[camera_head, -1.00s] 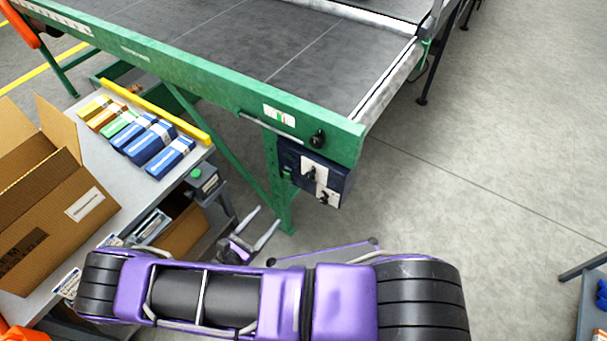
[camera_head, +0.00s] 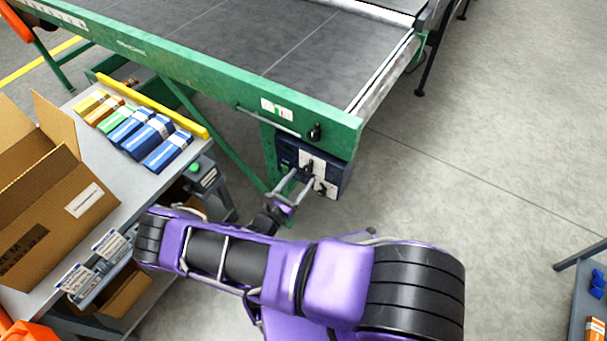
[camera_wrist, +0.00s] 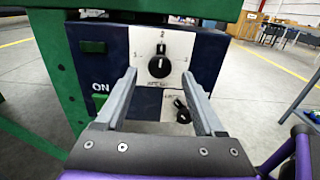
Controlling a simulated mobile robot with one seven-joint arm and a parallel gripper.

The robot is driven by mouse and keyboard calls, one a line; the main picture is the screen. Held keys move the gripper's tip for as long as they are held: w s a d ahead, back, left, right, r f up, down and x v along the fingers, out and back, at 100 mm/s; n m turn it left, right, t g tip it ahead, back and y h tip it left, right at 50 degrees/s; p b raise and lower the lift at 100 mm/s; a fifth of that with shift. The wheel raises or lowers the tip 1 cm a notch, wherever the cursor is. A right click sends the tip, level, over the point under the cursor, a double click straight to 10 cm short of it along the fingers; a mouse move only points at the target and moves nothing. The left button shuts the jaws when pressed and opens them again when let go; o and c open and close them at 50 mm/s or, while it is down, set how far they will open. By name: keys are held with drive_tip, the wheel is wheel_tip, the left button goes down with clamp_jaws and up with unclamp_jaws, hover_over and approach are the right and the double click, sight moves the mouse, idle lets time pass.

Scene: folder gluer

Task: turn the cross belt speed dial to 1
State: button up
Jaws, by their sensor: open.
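The dark blue control box (camera_head: 336,178) hangs under the green frame end of the conveyor. In the wrist view, its white plate carries a round black dial (camera_wrist: 159,67) with a light pointer line, pointing up toward the "2". Other marks stand to its left and right. A second black switch (camera_wrist: 182,110) sits lower on the plate, partly behind the right finger. My gripper (camera_wrist: 158,92) is open and empty, its fingers facing the box with the dial between and beyond them. In the head view, my gripper (camera_head: 293,187) is close in front of the box.
A black knob (camera_head: 315,132) sits on the green rail above. A grey table (camera_head: 55,262) with an open carton (camera_head: 60,215) and several small boxes stands left.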

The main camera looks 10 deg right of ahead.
sight(309, 168)
drive_tip(key=shift+x, duration=1.15)
clamp_jaws()
